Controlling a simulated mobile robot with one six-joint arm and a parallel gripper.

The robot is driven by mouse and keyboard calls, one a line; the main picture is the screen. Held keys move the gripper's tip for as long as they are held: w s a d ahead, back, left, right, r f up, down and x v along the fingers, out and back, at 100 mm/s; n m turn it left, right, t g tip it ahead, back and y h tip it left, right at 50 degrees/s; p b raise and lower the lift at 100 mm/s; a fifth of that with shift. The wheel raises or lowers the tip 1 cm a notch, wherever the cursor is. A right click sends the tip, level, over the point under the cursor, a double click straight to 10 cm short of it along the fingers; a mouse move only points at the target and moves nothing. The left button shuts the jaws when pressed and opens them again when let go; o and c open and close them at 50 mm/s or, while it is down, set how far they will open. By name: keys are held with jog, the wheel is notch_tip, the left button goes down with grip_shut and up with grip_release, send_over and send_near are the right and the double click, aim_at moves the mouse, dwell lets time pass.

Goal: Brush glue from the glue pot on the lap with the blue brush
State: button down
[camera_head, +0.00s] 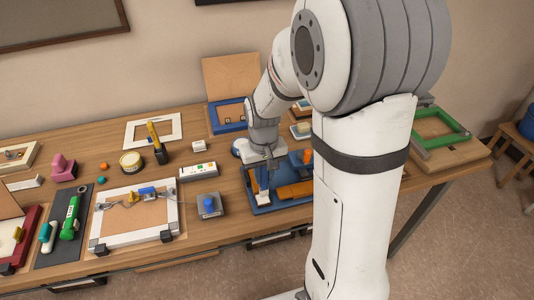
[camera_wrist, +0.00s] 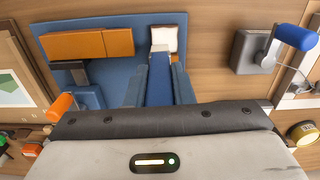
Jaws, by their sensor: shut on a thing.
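My gripper (camera_head: 262,163) is shut on the blue brush (camera_wrist: 160,78) above the left part of a blue fixture. In the wrist view its white tip (camera_wrist: 163,39) points away from the fingers, over or against the fixture; I cannot tell if it touches. An orange-brown wooden piece (camera_wrist: 75,45) with a seam lies on the fixture beside the brush; it seems to be the lap, and it also shows in the head view (camera_head: 296,191). A round tin with a yellowish top (camera_head: 131,162), apparently the glue pot, stands left of the gripper, well apart from the brush.
The blue fixture (camera_wrist: 205,93) carries an orange-handled clamp (camera_wrist: 62,106). A grey block with a blue handle (camera_head: 209,205) stands left of it. A white-framed board (camera_head: 134,216), a white device (camera_head: 198,171) and a yellow tool in a dark holder (camera_head: 156,145) crowd the left side.

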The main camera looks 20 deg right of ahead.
jog(key=shift+s+a, duration=0.45)
jog(key=shift+a, duration=0.4)
jog(key=shift+w, duration=0.15)
jog(key=shift+w+d, duration=0.1)
jog(key=shift+d, duration=1)
jog(key=shift+a, duration=0.3)
jog(key=shift+a+f, duration=0.1)
jog(key=shift+a, duration=0.8)
jog(key=shift+d, duration=1)
jog(key=shift+d+r, duration=0.2)
jog(key=shift+r, duration=0.15)
jog(key=shift+r+p, duration=0.45)
jog(key=shift+r, duration=0.5)
jog(key=shift+d+r+p, duration=0.1)
jog(key=shift+r+p, duration=0.4)
jog(key=shift+r, duration=0.1)
jog(key=shift+r+p, duration=1.55)
jog(key=shift+r, duration=0.65)
